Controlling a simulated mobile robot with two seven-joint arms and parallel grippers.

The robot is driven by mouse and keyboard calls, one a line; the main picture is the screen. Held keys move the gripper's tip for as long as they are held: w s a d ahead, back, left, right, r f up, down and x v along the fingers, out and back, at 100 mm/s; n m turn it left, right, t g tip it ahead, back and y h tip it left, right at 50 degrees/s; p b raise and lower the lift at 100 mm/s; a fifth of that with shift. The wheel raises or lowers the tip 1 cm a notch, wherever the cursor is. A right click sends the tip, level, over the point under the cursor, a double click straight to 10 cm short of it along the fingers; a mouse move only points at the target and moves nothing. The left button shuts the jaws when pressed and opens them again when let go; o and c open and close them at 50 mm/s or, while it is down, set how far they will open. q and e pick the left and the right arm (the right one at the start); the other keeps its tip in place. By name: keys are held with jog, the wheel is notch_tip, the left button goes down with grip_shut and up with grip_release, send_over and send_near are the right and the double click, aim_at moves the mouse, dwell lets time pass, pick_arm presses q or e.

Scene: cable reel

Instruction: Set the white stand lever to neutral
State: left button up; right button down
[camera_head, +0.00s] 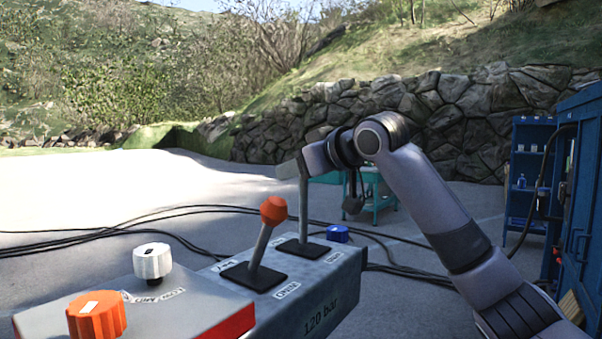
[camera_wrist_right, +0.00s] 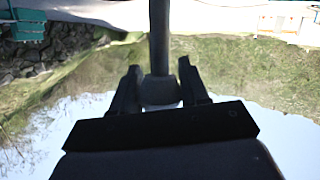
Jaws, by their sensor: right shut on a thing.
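The white stand lever (camera_head: 303,215) rises from a black square plate at the far end of the grey control box and looks nearly upright. In the head view the gripper mostly hides the knob. My left gripper is not in view.
An orange-knobbed lever (camera_head: 273,210) stands close by on the same box (camera_head: 330,285). A white dial (camera_head: 152,261) and an orange dial (camera_head: 97,316) sit on the nearer panel. Black cables (camera_head: 120,226) cross the ground. A blue cabinet (camera_head: 580,190) stands at right.

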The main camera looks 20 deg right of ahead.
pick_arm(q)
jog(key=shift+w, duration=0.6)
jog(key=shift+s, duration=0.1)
pick_arm(e)
jog(key=c, duration=0.6)
grip_release()
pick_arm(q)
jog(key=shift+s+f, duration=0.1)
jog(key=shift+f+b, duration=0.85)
pick_arm(e)
jog(key=shift+v, duration=3.65)
